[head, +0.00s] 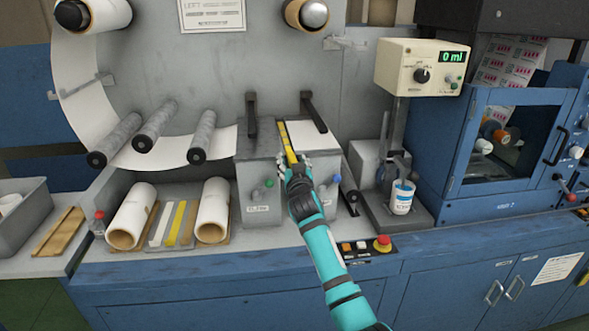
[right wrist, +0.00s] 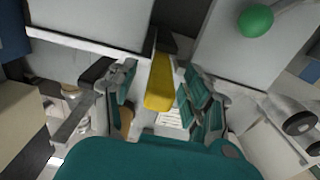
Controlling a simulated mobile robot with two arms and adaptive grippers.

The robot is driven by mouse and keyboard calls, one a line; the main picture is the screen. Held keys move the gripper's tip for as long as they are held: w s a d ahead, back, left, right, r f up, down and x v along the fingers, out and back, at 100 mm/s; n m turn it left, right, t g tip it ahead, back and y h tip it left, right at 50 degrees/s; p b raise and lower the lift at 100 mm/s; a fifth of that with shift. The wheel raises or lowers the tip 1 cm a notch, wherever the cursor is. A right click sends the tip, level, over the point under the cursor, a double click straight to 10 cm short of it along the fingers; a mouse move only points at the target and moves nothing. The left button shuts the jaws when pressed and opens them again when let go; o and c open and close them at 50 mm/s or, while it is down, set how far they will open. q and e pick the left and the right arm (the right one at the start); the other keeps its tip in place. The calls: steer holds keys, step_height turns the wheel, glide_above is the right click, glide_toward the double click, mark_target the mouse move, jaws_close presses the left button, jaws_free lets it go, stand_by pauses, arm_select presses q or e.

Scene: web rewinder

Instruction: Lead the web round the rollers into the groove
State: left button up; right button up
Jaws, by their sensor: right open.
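The white web (head: 84,98) hangs from the roll at the upper left, curves down and passes below the three grey rollers (head: 158,121). Its end reaches the left side of the grey splicing table (head: 260,150). A yellow bar (head: 288,147) lies along the groove between the table's two halves. My right gripper (head: 293,166) is at the front end of the bar. In the right wrist view the yellow bar (right wrist: 159,82) shows between the open fingers (right wrist: 160,92), with gaps beside it. The groove is mostly hidden by the bar. My left gripper is out of view.
Two black clamp arms (head: 251,115) stand raised at the table's back. A white sheet (head: 305,138) lies on its right half. Two paper rolls (head: 134,215) and tape strips (head: 175,222) sit on the lower shelf. A cup (head: 402,196) and meter (head: 421,66) are right.

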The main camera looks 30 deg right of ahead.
steer(key=v, duration=1.2)
steer(key=s+a+f+n+g+y, duration=0.25)
steer(key=s+a+f, duration=0.25)
steer(key=s+f, duration=0.3)
steer(key=s+a+f+n+g+y, duration=0.1)
steer(key=s+a+f+g+y, duration=0.1)
steer(key=s+a+f+g, duration=0.45)
steer(key=s+a+f+n+g+y, duration=0.2)
steer(key=s+a+f, duration=0.25)
steer(key=s, duration=0.55)
steer(key=s+a+f+n+g+y, duration=0.1)
steer(key=s+a+f+n+y, duration=0.15)
steer(key=s+f, duration=0.55)
steer(key=s+a+f+g+h, duration=0.1)
steer(key=s+f, duration=0.1)
steer(key=f, duration=1)
steer(key=s+f+g, duration=0.1)
steer(key=s+f, duration=0.1)
steer(key=f, duration=0.9)
steer(key=s+d+f+g, duration=0.1)
steer(key=s+d+f, duration=0.1)
steer(key=s+f, duration=1.4)
steer(key=shift+s+d+f, duration=0.25)
steer(key=shift+d+f, duration=0.15)
steer(key=shift+f, duration=0.1)
